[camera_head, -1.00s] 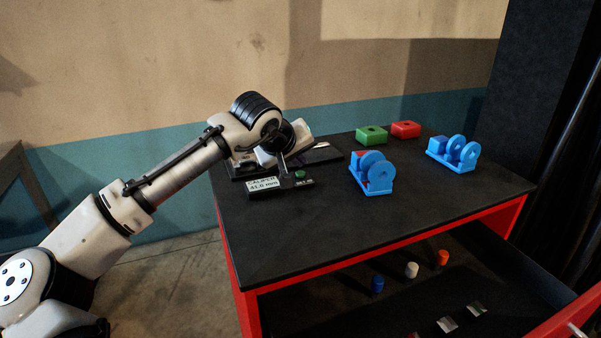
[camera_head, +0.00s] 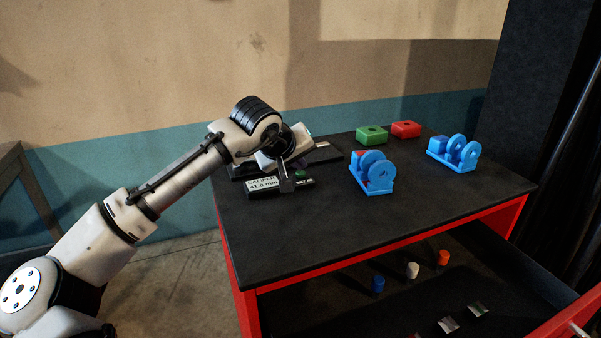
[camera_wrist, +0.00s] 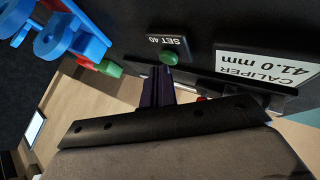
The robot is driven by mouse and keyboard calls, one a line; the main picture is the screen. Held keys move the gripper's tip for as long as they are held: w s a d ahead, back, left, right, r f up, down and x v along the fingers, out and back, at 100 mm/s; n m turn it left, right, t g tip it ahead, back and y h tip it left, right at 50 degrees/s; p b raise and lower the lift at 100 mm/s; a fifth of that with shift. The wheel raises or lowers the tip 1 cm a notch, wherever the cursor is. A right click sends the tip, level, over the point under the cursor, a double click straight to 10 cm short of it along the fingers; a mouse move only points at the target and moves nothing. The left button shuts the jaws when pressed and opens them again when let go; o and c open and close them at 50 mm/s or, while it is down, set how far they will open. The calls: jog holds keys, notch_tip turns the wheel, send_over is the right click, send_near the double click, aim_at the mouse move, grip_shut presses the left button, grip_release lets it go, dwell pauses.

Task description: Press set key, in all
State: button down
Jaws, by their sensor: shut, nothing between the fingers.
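The caliper station sits at the left of the black tabletop. Its white display (camera_head: 263,185) reads CALIPER 41.0 mm; it also shows in the wrist view (camera_wrist: 268,66). The set key is a round green button (camera_head: 300,174) on a small black block right of the display. In the wrist view the green key (camera_wrist: 169,58) sits beside a label reading SET 40. My gripper (camera_head: 287,188) is shut and empty, its fingertips beside the key. In the wrist view the fingertips (camera_wrist: 158,70) are very close to the key; I cannot tell whether they touch it.
Two blue holders with discs (camera_head: 378,186) (camera_head: 466,165) stand right of the station. A green block (camera_head: 371,135) and a red block (camera_head: 405,129) lie behind. Below, an open drawer (camera_head: 400,318) holds small coloured pieces. The tabletop's front is clear.

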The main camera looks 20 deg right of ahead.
aim_at(299, 174)
jog(key=shift+f, duration=0.35)
jog(key=shift+r, duration=0.1)
dwell(0.4)
jog(key=shift+r+p, duration=0.55)
jog(key=shift+r, duration=0.25)
jog(key=shift+r+p, duration=1.95)
jog(key=shift+r, duration=0.55)
